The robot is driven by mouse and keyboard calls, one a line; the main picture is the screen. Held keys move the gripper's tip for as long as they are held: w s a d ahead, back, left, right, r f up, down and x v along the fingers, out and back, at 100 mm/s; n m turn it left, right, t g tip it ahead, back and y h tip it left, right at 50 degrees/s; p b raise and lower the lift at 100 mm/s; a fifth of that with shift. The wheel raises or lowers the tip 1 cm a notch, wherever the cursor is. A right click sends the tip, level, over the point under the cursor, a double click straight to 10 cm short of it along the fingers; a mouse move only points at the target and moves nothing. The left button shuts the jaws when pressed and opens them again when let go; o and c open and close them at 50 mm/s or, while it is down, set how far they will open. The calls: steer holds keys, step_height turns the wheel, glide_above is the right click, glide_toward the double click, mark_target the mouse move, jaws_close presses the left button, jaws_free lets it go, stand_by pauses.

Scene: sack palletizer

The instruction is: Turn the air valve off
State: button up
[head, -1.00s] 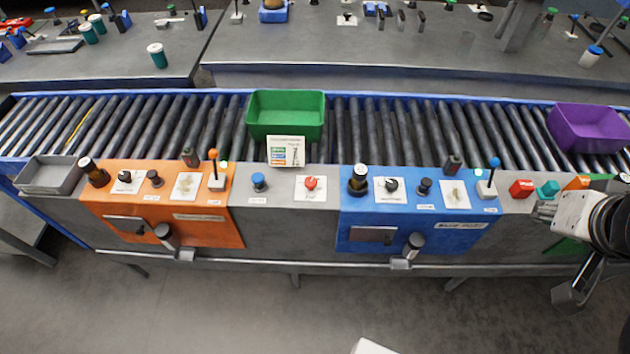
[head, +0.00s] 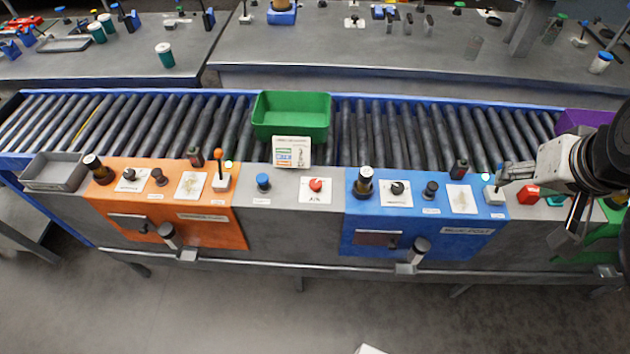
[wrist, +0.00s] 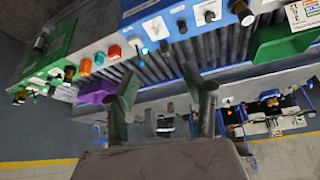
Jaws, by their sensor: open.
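A red knob (head: 316,185) sits on a white plate between the orange and blue panels in the head view; it looks like the air valve, but its small label is hard to read. I cannot tell its exact setting. My gripper (head: 502,178) is at the right end of the blue panel, well to the right of the red knob. In the head view it overlaps the top of the lever switch there; I cannot tell whether they touch. In the wrist view my gripper (wrist: 160,100) has its fingers apart with nothing between them. The red knob is not clearly visible there.
A blue button (head: 263,182) is left of the red knob, and a placard (head: 291,152) stands behind. A black-capped post (head: 364,181) rises on the blue panel (head: 370,215). A green bin (head: 291,115) and a purple bin (head: 585,119) sit on the rollers.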

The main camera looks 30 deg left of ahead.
steer(key=w+a+f+n+g+b, duration=0.1)
steer(key=w+a+n+g, duration=0.1)
steer(key=w+a, duration=0.5)
steer(key=n+g+b, duration=0.4)
steer(key=n, duration=0.1)
glide_above(315, 183)
step_height(315, 183, down, 14)
steer(key=r, duration=0.1)
steer(key=shift+h, duration=0.4)
step_height(315, 183, down, 14)
steer(key=b, duration=0.7)
steer(key=shift+w+r, duration=0.1)
steer(key=shift+r, duration=0.05)
steer(key=c, duration=1.1)
